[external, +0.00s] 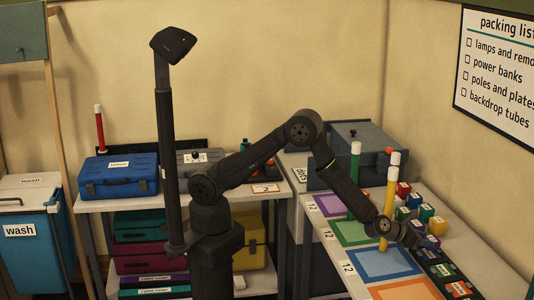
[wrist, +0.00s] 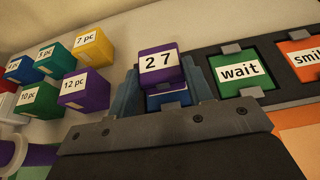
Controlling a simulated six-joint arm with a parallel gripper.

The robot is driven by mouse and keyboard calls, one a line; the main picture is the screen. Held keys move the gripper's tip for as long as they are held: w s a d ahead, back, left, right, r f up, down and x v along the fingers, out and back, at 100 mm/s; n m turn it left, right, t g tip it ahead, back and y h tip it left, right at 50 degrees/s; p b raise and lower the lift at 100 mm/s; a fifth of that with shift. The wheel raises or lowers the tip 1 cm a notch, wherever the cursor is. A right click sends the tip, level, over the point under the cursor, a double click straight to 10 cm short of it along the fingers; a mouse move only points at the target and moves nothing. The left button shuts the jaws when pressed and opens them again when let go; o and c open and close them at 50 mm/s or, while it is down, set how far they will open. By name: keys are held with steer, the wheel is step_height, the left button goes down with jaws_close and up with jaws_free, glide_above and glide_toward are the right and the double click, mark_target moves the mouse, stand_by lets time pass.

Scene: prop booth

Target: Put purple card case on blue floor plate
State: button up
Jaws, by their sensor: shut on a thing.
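The purple card case (wrist: 159,62), labelled "27", stands between the jaws of my gripper (wrist: 163,92) in the wrist view. My gripper is shut on it. A blue part with a white label shows just below it between the jaws; I cannot tell whether it belongs to the case. In the external view my gripper (external: 412,239) is low over the right table, to the right of the blue floor plate (external: 376,268). The case is not clear there. The blue plate lies flat between the green and orange plates, with a yellow pole at its far edge.
A dark rack holds a green "wait" case (wrist: 240,72) and an orange case (wrist: 304,56), right of my gripper. Several labelled cubes (wrist: 88,88) stand left. Yellow (external: 390,205) and green (external: 354,165) poles stand upright near the plates. A grey case (external: 350,145) sits behind.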

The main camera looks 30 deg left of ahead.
steer(key=shift+f, duration=1.2)
steer(key=shift+f, duration=0.15)
steer(key=o, duration=1)
steer(key=shift+r, duration=0.2)
steer(key=v, duration=1.2)
steer(key=shift+w, duration=0.1)
